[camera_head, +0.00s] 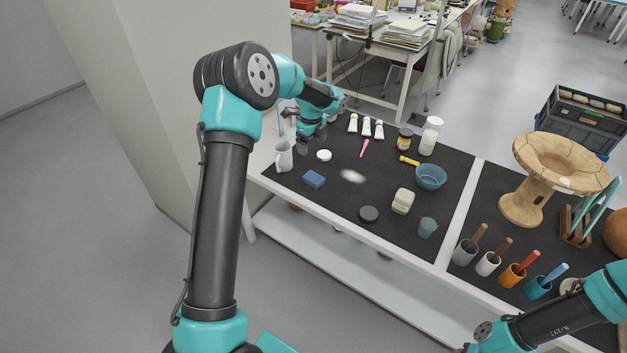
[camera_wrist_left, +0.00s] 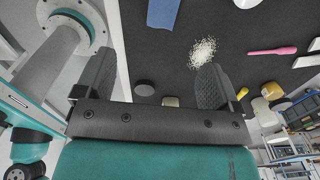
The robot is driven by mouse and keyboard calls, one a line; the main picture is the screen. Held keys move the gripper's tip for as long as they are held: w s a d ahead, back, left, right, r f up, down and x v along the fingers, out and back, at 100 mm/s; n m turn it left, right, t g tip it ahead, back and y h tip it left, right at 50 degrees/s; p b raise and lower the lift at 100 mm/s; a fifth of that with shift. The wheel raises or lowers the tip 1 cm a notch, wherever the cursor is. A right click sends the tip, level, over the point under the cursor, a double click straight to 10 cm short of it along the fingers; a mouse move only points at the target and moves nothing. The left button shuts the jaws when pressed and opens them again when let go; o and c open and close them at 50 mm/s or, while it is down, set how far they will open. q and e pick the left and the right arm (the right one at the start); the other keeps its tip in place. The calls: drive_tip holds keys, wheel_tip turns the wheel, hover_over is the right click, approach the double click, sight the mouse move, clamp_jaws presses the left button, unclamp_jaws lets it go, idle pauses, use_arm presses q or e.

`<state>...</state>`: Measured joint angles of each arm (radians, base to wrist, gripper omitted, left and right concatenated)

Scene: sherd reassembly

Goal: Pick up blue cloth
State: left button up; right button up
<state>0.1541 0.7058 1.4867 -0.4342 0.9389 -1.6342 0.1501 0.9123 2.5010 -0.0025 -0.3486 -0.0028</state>
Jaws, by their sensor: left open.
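The blue cloth (camera_head: 313,179) is a small folded rectangle lying flat on the dark mat (camera_head: 330,205), just in front of the white mug. In the left wrist view the blue cloth (camera_wrist_left: 163,12) shows at the top edge, partly cut off. My left gripper (camera_head: 311,146) is above the back left of the mat, behind the cloth and apart from it. In the left wrist view the left gripper (camera_wrist_left: 157,76) has its two fingers wide apart with nothing between them. My right arm shows at the lower right, but its gripper is out of view.
A white mug (camera_head: 284,156) stands close left of the cloth. A white lid (camera_head: 324,155) and a white granular patch (camera_head: 352,176) lie nearby. A dark disc (camera_head: 369,214), a pale block (camera_head: 403,201) and a blue bowl (camera_head: 431,177) sit farther right. The mat in front of the cloth is clear.

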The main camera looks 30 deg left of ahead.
use_arm(q)
hover_over(314, 178)
drive_tip(key=f, duration=1)
drive_tip(key=shift+s+a+f, duration=0.15)
drive_tip(key=shift+a+f, duration=0.15)
drive_tip(key=shift+f, duration=0.1)
drive_tip(key=shift+f, duration=0.1)
drive_tip(key=shift+w+d+f, duration=0.15)
drive_tip(key=shift+d+f, duration=0.05)
drive_tip(key=shift+f, duration=1.05)
drive_tip(key=shift+w+d+f, duration=0.1)
drive_tip(key=shift+d+f, duration=0.05)
drive_tip(key=shift+f, duration=1.1)
drive_tip(key=shift+c, duration=0.4)
drive_tip(key=c, duration=0.9)
